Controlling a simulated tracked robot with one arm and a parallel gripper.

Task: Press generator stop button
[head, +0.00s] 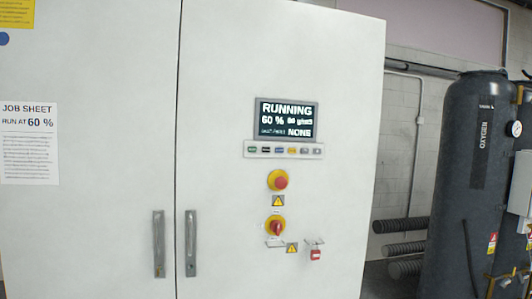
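A row of small coloured buttons (284,150) sits on a strip under the display (287,120) on the white cabinet's right door. From the left they look green, dark, blue, yellow and grey; their labels are too small to read, so I cannot tell which is stop. The display reads RUNNING, 60 %, and NONE on its bottom line. Below the strip is a red mushroom button (279,181) on a yellow ring. Lower is a red rotary switch (275,227) on yellow. My gripper is not in view.
The cabinet (220,120) has two vertical handles (191,243). A red padlock (315,253) hangs at the lower right of the door. A job sheet (28,143) reads RUN AT 60 %. A dark oxygen tank (470,190) stands at the right. Nothing blocks the panel.

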